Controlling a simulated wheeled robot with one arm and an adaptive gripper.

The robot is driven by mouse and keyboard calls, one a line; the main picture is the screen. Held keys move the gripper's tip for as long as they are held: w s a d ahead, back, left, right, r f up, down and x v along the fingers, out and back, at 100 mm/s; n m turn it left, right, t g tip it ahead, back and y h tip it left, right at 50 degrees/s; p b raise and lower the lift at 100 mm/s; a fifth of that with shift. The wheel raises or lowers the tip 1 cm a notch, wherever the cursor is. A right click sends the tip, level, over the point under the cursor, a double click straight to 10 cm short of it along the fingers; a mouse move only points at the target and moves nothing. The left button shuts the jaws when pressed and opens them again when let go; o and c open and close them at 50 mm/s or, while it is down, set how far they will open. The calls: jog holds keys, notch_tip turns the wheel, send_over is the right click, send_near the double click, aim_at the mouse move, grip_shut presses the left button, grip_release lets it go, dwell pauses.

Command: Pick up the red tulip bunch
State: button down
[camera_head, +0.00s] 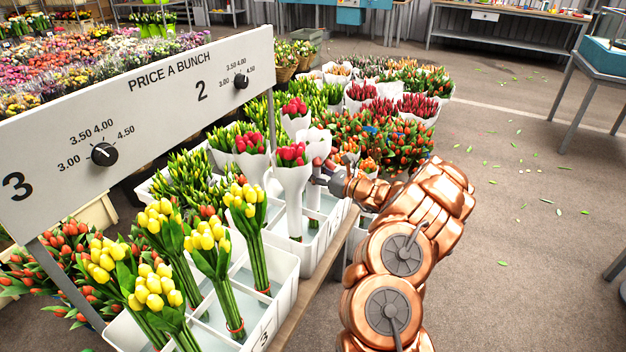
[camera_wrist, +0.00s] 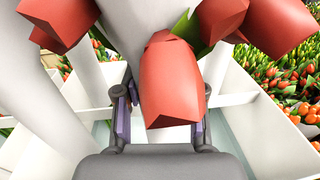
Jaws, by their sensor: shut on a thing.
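My gripper (camera_head: 318,174) reaches in from the right among the wrapped tulip bunches in the white crate. A red tulip bunch (camera_head: 292,156) in a white paper cone stands right beside it. In the wrist view, my gripper (camera_wrist: 160,115) is shut on a wrapped bunch whose red heads (camera_wrist: 172,80) hang over the fingers, hiding most of the grip. The held bunch is upright; which cone it is in the head view is hard to tell.
The white crate (camera_head: 285,277) has dividers, with yellow tulips (camera_head: 207,236) in the near compartments. A price board (camera_head: 140,110) stands at left. More red wrapped bunches (camera_head: 250,145) stand close behind. The floor (camera_head: 520,250) at right is open.

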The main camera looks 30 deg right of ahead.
aim_at(313, 121)
jog(key=shift+r, duration=0.15)
notch_tip(313, 121, up, 10)
jog(key=shift+f+p, duration=0.1)
jog(key=shift+p, duration=0.25)
dwell(0.4)
notch_tip(313, 121, up, 10)
jog(key=p, duration=0.7)
jog(key=shift+p, duration=0.35)
